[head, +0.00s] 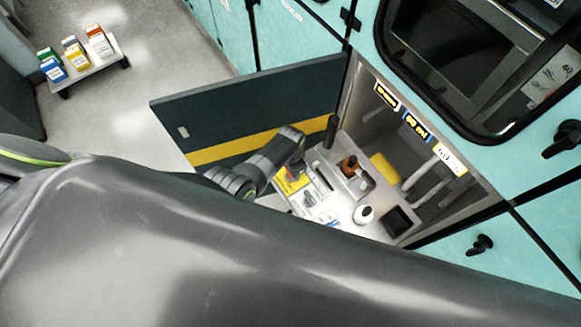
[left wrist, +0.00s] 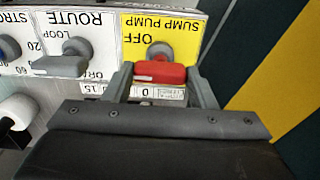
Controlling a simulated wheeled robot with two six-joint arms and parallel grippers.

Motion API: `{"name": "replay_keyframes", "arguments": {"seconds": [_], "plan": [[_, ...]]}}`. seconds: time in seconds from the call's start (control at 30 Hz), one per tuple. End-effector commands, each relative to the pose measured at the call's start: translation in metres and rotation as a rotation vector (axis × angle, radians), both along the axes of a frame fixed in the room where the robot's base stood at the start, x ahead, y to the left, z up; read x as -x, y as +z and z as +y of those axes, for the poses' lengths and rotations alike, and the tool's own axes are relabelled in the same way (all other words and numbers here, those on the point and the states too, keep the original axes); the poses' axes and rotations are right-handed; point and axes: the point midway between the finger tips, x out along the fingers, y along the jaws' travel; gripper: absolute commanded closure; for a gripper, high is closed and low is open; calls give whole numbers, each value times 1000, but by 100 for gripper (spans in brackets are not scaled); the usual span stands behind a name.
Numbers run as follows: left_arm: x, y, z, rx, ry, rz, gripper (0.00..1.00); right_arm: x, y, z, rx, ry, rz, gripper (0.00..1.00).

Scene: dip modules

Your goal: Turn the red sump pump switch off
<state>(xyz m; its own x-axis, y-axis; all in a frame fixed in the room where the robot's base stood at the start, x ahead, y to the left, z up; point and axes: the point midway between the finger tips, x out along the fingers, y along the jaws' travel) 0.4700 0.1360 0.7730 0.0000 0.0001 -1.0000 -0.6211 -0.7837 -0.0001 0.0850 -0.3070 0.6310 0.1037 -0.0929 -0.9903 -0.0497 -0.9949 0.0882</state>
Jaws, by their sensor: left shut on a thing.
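The red sump pump switch (left wrist: 158,73) is a red handle on a grey round base, on a yellow plate (left wrist: 188,40) marked SUMP PUMP and OFF, upside down in the left wrist view. The handle lies crosswise there. My left gripper (left wrist: 161,86) has a finger at each end of the handle and is shut on it. In the head view my left gripper (head: 296,168) is over the yellow plate (head: 292,184) inside the open cabinet, and hides the switch. The setting it points to is not clear. My right gripper is not in view.
A white knob (left wrist: 15,112) is lower left. The open door (head: 250,108) stands beside my arm.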

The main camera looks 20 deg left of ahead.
Motion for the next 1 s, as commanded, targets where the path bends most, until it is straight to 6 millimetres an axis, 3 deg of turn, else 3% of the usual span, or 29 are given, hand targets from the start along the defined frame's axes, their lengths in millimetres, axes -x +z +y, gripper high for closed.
{"name": "replay_keyframes", "arguments": {"seconds": [0.4, 0.43, 0.6, 1.0], "plan": [[0, 0, 0, 1, -10, -1, 72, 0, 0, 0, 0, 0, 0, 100], [0, 0, 0, 1, -10, -1, 48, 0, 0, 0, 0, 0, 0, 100], [0, 0, 0, 0, -9, 0, 27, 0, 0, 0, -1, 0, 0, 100], [0, 3, -1, 1, -8, -1, 27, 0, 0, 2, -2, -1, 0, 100]]}}
